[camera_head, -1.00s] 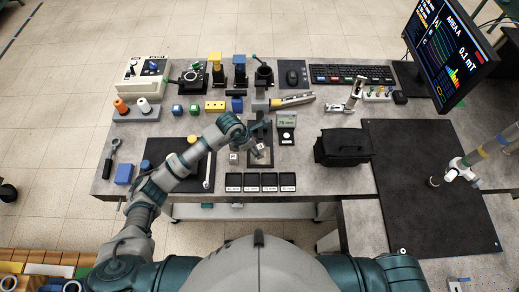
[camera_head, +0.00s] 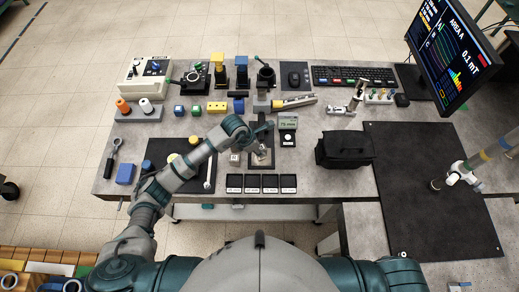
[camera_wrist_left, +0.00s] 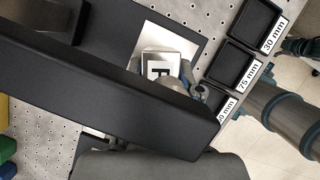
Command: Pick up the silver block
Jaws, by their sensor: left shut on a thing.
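My left gripper (camera_head: 261,151) reaches over the table's middle, at the black fixture (camera_head: 268,132) with a pale plate. In the left wrist view its grey fingers (camera_wrist_left: 182,82) are shut on the silver block (camera_wrist_left: 160,64), which has a dark letter on its top face. The block is over the pale plate (camera_wrist_left: 185,40); whether it touches the plate I cannot tell. A black bar (camera_wrist_left: 120,95) hides part of the gripper and the surroundings. A second small silvery block (camera_head: 235,158) with a mark stands left of the fixture in the head view. My right gripper is out of view.
Several labelled black trays (camera_head: 261,190) line the front edge; they also show in the wrist view (camera_wrist_left: 232,67). A small display unit (camera_head: 288,130) stands right of the fixture. A black bag (camera_head: 344,148) is farther right. Coloured blocks (camera_head: 216,107) stand behind.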

